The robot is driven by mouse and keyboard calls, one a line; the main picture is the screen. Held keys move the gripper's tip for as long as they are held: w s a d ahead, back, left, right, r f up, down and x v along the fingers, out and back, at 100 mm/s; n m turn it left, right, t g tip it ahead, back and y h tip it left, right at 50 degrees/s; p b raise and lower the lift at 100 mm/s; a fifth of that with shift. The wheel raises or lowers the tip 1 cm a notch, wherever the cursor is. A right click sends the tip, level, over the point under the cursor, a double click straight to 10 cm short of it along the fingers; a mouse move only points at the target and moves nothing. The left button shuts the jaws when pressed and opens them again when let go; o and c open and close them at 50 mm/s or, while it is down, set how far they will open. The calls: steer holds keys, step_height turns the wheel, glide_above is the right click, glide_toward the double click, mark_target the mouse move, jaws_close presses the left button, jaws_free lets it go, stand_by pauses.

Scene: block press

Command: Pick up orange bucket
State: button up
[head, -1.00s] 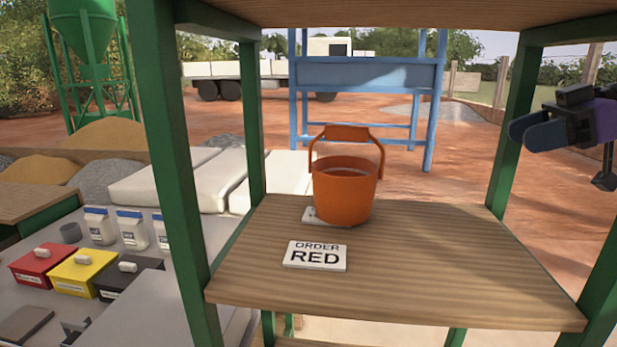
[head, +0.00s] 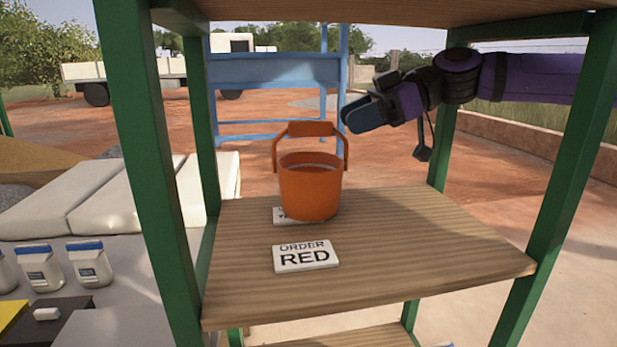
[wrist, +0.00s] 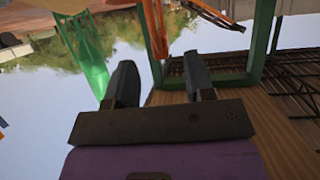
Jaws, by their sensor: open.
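The orange bucket (head: 311,190) stands upright on the wooden shelf (head: 390,270), with its handle raised and a wide orange grip on top. My gripper (head: 350,118) is to the right of the bucket's handle and a little above the rim, pointing left, with nothing held. In the wrist view my gripper (wrist: 158,85) shows two dark fingers spread apart with nothing between them. An orange part, likely the bucket's handle (wrist: 154,28), shows beyond the fingertips near the top of that view.
A white "ORDER RED" card (head: 305,257) lies in front of the bucket, and another card (head: 286,216) is partly under or behind it. Green posts (head: 150,170) and an upper board (head: 380,12) frame the shelf. White jars (head: 90,265) stand at left.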

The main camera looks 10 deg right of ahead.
mark_target(315, 124)
steer(key=shift+w+a, duration=0.1)
steer(key=shift+a, duration=0.85)
steer(key=shift+r+x, duration=0.2)
steer(key=shift+x, duration=1)
steer(key=shift+r+x, duration=0.2)
steer(key=shift+x, duration=1.05)
steer(key=shift+a, duration=0.15)
jaws_close()
